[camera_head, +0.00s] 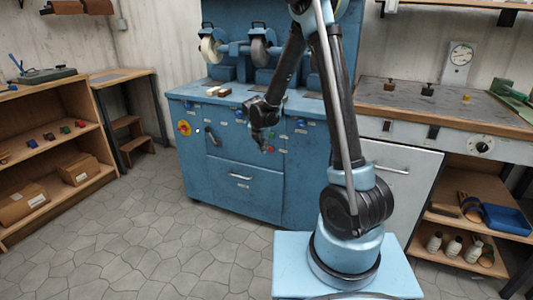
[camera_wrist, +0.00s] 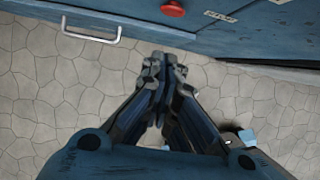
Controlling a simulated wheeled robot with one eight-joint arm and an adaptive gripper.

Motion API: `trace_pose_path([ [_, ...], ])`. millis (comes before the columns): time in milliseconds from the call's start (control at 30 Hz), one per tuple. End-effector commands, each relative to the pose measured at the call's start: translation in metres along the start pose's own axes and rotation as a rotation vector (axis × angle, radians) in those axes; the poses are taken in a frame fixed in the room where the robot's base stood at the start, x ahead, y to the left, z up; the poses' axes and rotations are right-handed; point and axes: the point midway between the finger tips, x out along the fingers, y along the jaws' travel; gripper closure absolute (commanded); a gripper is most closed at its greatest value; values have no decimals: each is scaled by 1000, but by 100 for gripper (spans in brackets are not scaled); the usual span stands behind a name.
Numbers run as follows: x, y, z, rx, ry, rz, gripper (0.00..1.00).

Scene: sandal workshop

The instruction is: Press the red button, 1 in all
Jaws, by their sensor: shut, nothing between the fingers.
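The red button (camera_wrist: 173,9) is a round red knob on the front of the blue cabinet, at the top edge of the wrist view. In the head view a small red spot (camera_head: 270,149) shows just beside my gripper (camera_head: 263,147), partly crowded by it. My gripper, also in the wrist view (camera_wrist: 163,62), is shut and empty. Its fingertips show below the red button there, over the floor in the picture and apart from the button. How far they are from the cabinet front is hard to tell.
The blue cabinet (camera_head: 232,186) carries grinding wheels, a yellow-and-red switch (camera_head: 184,128), other small controls and a drawer handle (camera_wrist: 91,30). A wooden shelf (camera_head: 52,140) stands at left, a grey workbench (camera_head: 430,115) at right. The stone floor (camera_head: 150,230) at left front is clear.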

Motion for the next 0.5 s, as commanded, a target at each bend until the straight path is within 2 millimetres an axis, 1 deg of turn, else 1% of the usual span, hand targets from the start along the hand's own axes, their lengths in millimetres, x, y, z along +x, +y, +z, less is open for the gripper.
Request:
trace_pose_path([
  [33, -8, -1, 0, -1, 0, 0, 100],
  [200, -30, -1, 0, -1, 1, 0, 100],
  [400, -49, -3, 1, 2, 1, -1, 100],
  [500, -53, -3, 1, 4, 1, -1, 100],
])
